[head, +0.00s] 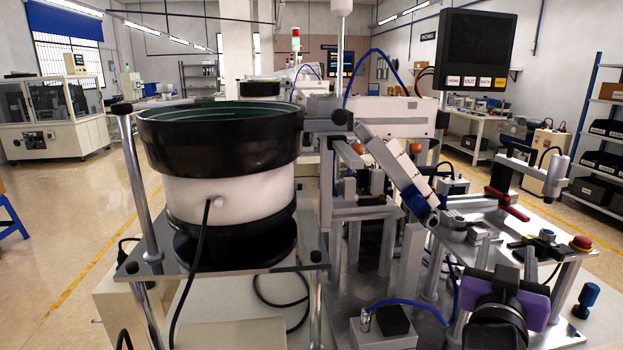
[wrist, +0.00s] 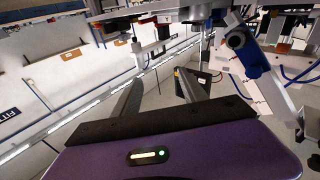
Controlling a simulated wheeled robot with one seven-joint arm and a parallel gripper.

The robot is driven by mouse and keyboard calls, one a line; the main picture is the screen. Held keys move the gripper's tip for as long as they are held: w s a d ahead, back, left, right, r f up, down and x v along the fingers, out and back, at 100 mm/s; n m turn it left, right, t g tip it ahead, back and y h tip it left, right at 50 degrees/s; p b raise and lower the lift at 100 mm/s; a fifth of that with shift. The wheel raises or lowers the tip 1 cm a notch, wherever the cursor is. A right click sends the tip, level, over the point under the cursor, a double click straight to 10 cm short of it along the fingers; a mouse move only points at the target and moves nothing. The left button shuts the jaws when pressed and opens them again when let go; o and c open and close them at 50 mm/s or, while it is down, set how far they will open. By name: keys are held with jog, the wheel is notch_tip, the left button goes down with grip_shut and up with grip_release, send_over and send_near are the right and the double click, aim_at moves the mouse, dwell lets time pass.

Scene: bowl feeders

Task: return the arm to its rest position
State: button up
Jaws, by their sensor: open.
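My gripper (head: 494,282) shows at the lower right of the head view, with its purple body and dark fingers in front of the feeder machine's metal deck. In the wrist view my gripper (wrist: 159,77) has its two fingers apart, and nothing is held between them. The purple housing with a small lit yellow bar and a green dot fills the bottom of that view. I cannot tell from the head view how far the fingers are from the deck behind them.
A black-rimmed bowl feeder (head: 230,135) stands on a metal plate (head: 200,262) at left. A red button (head: 581,243), a blue-topped knob (head: 588,294) and a black box (head: 394,319) are near my gripper. A monitor (head: 478,50) hangs above. Open floor lies at far left.

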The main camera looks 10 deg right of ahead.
jog(key=s+a+f+n+t+y, duration=0.5)
jog(key=s+a+f+n+y, duration=0.4)
jog(key=s+a+f+y, duration=0.4)
jog(key=s+a+f+g, duration=0.1)
jog(key=s+f, duration=0.1)
jog(key=s, duration=0.6)
jog(key=s+a+f+m+g+p, duration=0.1)
jog(key=s+f+g, duration=0.1)
jog(key=s, duration=0.7)
jog(key=s+a+f+g, duration=0.1)
jog(key=s+f, duration=0.3)
jog(key=s, duration=0.5)
jog(key=shift+s+a+m+g, duration=0.25)
jog(key=shift+a+m+g, duration=0.15)
jog(key=shift+a, duration=0.2)
